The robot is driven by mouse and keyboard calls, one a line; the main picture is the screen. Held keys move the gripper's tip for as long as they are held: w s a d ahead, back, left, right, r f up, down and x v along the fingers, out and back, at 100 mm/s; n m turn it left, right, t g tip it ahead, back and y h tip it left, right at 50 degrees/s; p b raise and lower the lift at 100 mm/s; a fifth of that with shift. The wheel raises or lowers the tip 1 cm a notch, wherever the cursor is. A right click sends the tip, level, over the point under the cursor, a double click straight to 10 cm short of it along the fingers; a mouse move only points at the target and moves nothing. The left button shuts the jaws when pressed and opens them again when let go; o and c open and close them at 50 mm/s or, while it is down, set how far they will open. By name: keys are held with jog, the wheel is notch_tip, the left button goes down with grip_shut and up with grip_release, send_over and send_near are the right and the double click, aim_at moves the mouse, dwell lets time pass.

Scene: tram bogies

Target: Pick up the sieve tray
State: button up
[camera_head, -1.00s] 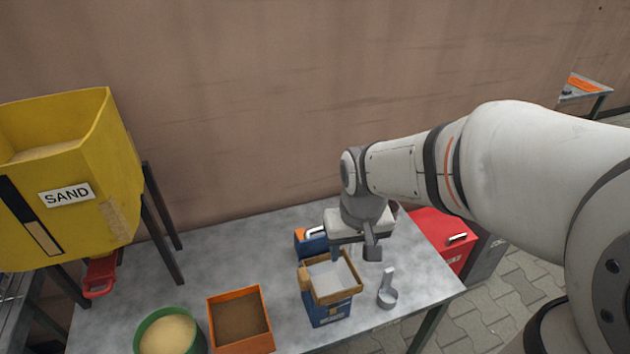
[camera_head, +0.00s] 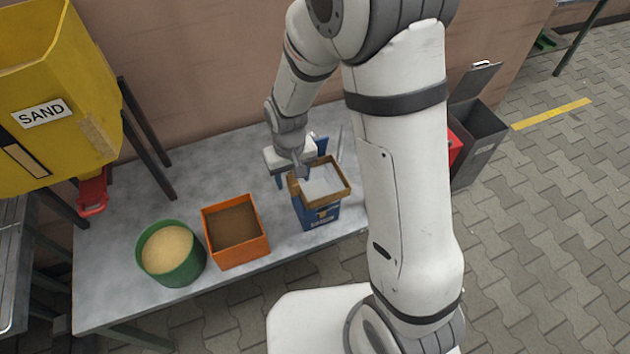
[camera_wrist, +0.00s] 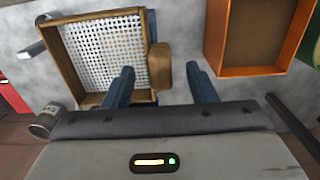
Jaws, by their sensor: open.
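The sieve tray (camera_head: 333,197) is a square wooden frame with a white perforated mesh. It rests on top of a blue box (camera_head: 321,214) on the grey table. In the wrist view, the sieve tray (camera_wrist: 69,79) is at the upper left, and its stubby wooden handle (camera_wrist: 160,66) points to the right. My gripper (camera_head: 292,178) is at the tray's left side in the head view. In the wrist view, the fingers of my gripper (camera_wrist: 159,70) are apart and empty, one on each side of the handle. The handle is partly hidden in the head view.
An orange bin (camera_head: 240,255) of brown material and a green tub (camera_head: 180,275) of sand stand left of the tray. A yellow sand hopper (camera_head: 50,120) is at the far left. A metal scoop (camera_wrist: 47,120) lies near the tray.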

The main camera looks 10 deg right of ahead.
jog(key=shift+f, duration=1.4)
jog(key=shift+c, duration=0.3)
jog(key=c, duration=1.1)
